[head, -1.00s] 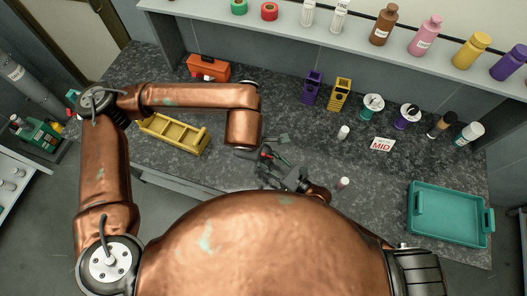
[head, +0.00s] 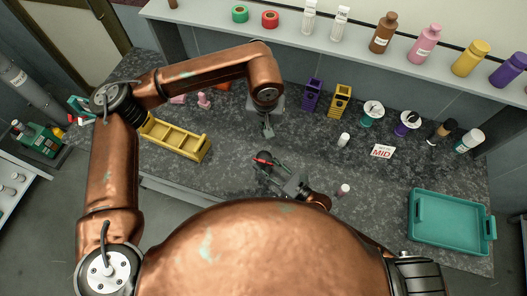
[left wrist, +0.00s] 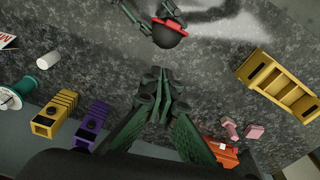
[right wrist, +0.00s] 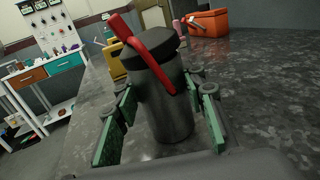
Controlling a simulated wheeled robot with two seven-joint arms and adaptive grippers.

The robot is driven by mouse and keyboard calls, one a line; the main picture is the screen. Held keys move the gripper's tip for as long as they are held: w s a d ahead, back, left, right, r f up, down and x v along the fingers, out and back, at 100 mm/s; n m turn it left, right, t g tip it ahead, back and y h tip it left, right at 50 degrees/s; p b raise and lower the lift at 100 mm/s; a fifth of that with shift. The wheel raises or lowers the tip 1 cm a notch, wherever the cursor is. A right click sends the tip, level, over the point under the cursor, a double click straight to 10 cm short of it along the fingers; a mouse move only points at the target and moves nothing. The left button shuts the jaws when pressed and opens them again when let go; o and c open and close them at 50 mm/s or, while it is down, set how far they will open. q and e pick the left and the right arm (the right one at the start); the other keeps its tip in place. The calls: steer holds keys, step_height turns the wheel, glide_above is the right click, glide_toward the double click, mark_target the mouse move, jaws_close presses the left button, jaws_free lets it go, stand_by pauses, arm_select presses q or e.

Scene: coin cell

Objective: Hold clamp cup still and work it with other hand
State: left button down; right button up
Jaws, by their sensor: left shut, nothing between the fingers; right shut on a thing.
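The clamp cup (right wrist: 165,100) is a dark grey cylinder with a black lid and a red lever (right wrist: 150,55). It stands upright in the right wrist view, and the lever slants across its top, one end sticking up past the lid. My right gripper (right wrist: 165,95) is shut on the cup, a finger on each side. The cup (left wrist: 168,34) also shows at the top of the left wrist view. My left gripper (left wrist: 158,80) is shut and empty, apart from the cup. In the head view my left gripper (head: 267,128) is behind the cup, towards the shelf.
A yellow divided tray (head: 175,138) lies to the left. Purple (head: 312,94) and yellow (head: 340,98) holders stand at the back. A white vial (head: 343,140), a MID card (head: 382,151) and a teal tray (head: 450,222) are to the right. The counter around the cup is mostly clear.

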mark_target(263, 162)
arm_select(q)
steer(key=shift+w+d+r+m, duration=0.15)
steer(key=shift+w+m, duration=0.15)
steer(key=shift+m, duration=0.5)
steer(key=f, duration=0.3)
steer(key=s+f, duration=0.1)
steer(key=f, duration=0.7)
steer(key=shift+s+a, duration=0.3)
steer(key=shift+a, duration=0.05)
steer(key=shift+s+a+f, duration=0.1)
steer(key=shift+s+a, duration=0.05)
steer(key=shift+s, duration=0.45)
steer(key=shift+s+a, duration=0.1)
steer(key=shift+s+t, duration=0.2)
steer(key=shift+t, duration=0.1)
